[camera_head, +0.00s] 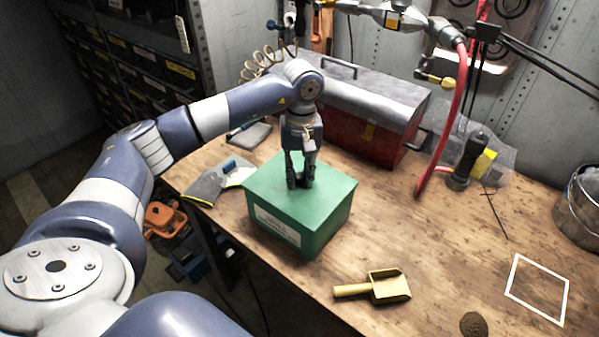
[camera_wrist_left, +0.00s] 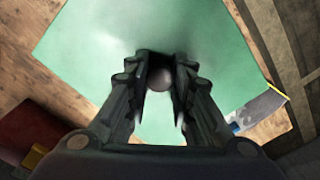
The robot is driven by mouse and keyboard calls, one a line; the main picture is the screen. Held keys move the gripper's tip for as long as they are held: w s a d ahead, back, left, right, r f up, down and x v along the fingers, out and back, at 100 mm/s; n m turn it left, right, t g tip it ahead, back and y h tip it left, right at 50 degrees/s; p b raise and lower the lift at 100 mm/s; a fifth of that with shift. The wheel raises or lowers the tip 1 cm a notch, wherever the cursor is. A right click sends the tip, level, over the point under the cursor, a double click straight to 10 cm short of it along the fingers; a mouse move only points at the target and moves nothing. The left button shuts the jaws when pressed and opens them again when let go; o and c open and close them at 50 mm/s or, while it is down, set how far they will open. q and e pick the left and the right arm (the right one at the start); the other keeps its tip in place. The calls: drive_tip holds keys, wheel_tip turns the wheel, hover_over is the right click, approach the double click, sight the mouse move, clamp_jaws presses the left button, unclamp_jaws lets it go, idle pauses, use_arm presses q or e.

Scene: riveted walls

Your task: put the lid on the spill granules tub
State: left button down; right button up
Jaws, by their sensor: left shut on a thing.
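The spill granules tub (camera_head: 283,232) is a green box with a white label on its front, standing on the wooden bench. Its green lid (camera_head: 326,190) lies on top and covers the opening; I cannot tell whether it is pressed fully down. My left gripper (camera_head: 300,184) points down at the middle of the lid. In the left wrist view its fingers (camera_wrist_left: 160,75) are shut on a small round knob (camera_wrist_left: 159,79) on the lid (camera_wrist_left: 100,50). My right gripper is not in view.
A yellow scoop (camera_head: 388,287) lies in front of the tub, near a small brown heap (camera_head: 473,324). A red toolbox (camera_head: 360,132) stands behind. Gloves (camera_head: 205,187) lie at the left edge. A white square outline (camera_head: 538,290) and a metal bucket (camera_head: 579,210) are at right.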

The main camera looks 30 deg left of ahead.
use_arm(q)
drive_tip(key=shift+f, duration=0.25)
drive_tip(key=c, duration=1.3)
unclamp_jaws()
drive_tip(key=r, duration=1.2)
drive_tip(key=shift+w, duration=0.25)
